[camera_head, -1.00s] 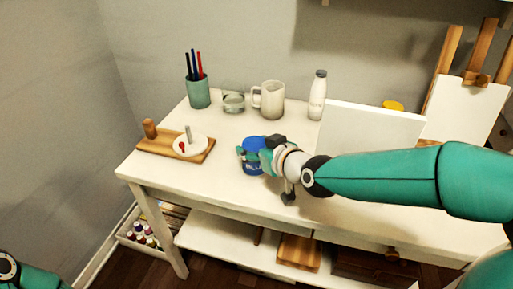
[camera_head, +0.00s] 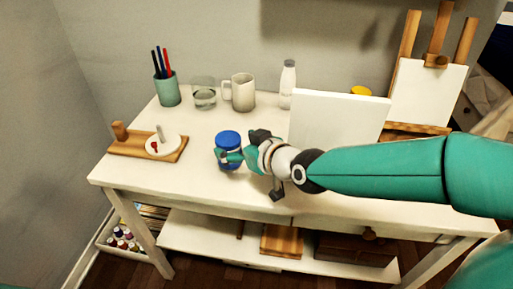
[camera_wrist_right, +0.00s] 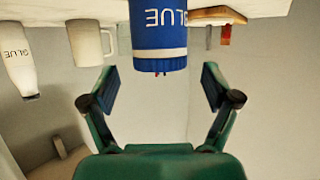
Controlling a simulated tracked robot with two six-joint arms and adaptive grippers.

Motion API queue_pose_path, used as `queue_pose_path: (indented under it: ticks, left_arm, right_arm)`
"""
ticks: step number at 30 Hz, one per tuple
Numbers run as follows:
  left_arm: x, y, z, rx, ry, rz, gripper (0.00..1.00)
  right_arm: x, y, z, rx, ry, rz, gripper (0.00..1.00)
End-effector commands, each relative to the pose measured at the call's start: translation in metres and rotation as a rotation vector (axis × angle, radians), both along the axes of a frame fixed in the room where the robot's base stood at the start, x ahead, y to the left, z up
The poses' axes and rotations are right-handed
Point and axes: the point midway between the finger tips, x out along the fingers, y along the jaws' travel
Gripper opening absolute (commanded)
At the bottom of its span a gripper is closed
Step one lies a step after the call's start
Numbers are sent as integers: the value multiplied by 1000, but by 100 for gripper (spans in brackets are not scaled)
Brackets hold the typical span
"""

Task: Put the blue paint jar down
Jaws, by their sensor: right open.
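The blue paint jar (camera_head: 228,138) stands upright on the white table (camera_head: 205,185), left of the canvas. In the right wrist view the jar (camera_wrist_right: 159,32) appears upside down, with a white label strip and lettering. My right gripper (camera_head: 238,156) is at the jar's right side in the head view. In the wrist view its two fingers (camera_wrist_right: 160,88) are spread wide, with clear gaps to the jar and nothing between the tips. The jar's far end is cut off in that view. My left gripper is out of view.
A wooden board with a white dish (camera_head: 163,145) lies to the left. Behind stand a pen cup (camera_head: 166,91), a glass (camera_head: 204,95), a mug (camera_head: 242,93) and a white bottle (camera_head: 288,84). A white canvas (camera_head: 338,120) and an easel (camera_head: 428,90) stand right.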

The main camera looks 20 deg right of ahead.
Motion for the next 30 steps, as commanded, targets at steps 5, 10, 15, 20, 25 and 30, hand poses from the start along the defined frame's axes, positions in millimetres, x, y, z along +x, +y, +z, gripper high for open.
queue_pose_path:
  ticks: [5,10,15,20,25,30]
  left_arm:
    - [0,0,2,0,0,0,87]
    - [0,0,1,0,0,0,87]
    - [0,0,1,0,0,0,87]
    - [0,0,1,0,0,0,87]
    - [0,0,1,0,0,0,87]
    - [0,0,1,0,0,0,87]
  right_arm:
    - [-34,-10,17,0,-5,-1,88]
    - [-57,-16,25,1,-4,-1,88]
    - [-69,-19,29,0,0,0,88]
    - [-72,-19,30,0,0,0,88]
    - [-71,-19,30,-1,1,0,88]
    - [-71,-19,30,-1,0,0,88]
